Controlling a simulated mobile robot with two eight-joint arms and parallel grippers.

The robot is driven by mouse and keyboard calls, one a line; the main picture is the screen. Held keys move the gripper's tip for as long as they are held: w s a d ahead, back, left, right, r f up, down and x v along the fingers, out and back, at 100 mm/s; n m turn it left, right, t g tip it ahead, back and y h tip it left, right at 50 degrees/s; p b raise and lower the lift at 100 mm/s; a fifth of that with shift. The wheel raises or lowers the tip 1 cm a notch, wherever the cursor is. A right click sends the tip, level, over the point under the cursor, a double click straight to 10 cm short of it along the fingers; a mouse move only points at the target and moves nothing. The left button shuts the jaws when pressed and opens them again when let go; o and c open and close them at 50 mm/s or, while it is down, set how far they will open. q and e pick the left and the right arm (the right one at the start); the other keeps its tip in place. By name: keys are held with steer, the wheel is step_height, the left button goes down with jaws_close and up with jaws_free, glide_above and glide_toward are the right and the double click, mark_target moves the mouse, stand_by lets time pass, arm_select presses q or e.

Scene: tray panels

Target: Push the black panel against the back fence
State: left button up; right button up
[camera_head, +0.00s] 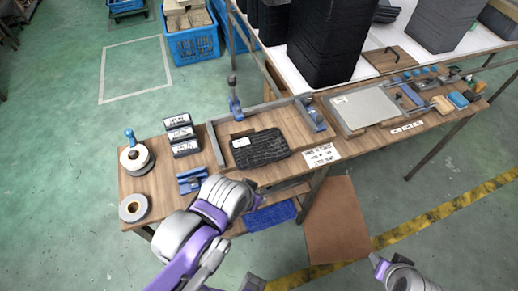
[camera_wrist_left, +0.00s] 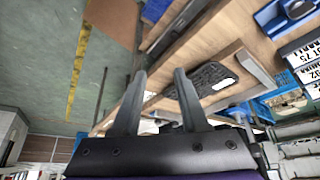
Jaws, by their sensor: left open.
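The black panel (camera_head: 262,151), a dark textured plate with a white label, lies flat on the wooden bench. The grey back fence (camera_head: 262,109) runs behind it, with a strip of bare wood between them. A grey side fence (camera_head: 215,146) stands to the left of the panel, also apart from it. In the left wrist view the panel (camera_wrist_left: 198,80) shows beyond my left gripper (camera_wrist_left: 159,72), whose two dark fingers are spread with nothing between them. In the head view my left arm reaches up in front of the bench, and its fingertips are hidden. My right gripper does not show.
A blue clamp-like tool (camera_head: 192,181) and several black labelled blocks (camera_head: 181,135) are left of the fence. A blue-handled tool (camera_head: 235,98) stands at the back fence. A grey plate (camera_head: 363,108) and a white card (camera_head: 321,155) lie to the right.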

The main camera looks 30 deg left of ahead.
arm_select(q)
steer(key=shift+w, duration=0.1)
steer(key=c, duration=0.3)
steer(key=shift+w+r+n, duration=0.1)
steer(key=shift+w+n, duration=0.25)
steer(key=shift+n, duration=0.05)
steer(key=shift+c, duration=1.4)
steer(key=w+n+g+b, duration=0.1)
steer(key=w+n+g, duration=0.1)
steer(key=w, duration=0.1)
steer(key=w+n+b, duration=0.1)
steer(key=w+n, duration=0.1)
steer(key=shift+w+a+r+g+b, duration=0.2)
steer(key=shift+a+g+b, duration=0.1)
steer(key=shift+g+b, duration=0.1)
jaws_close()
steer(key=w+f+n+g+b, duration=0.1)
steer(key=w+n+g+b, duration=0.15)
steer(key=w+n, duration=0.3)
steer(key=f, duration=1)
steer(key=shift+w+a+f, duration=0.1)
steer(key=shift+w+a, duration=0.15)
steer(key=shift+a, duration=0.15)
steer(key=shift+w+a, duration=0.8)
steer(key=shift+a, duration=0.15)
steer(key=shift+w+a, duration=0.5)
steer(key=shift+a, duration=0.1)
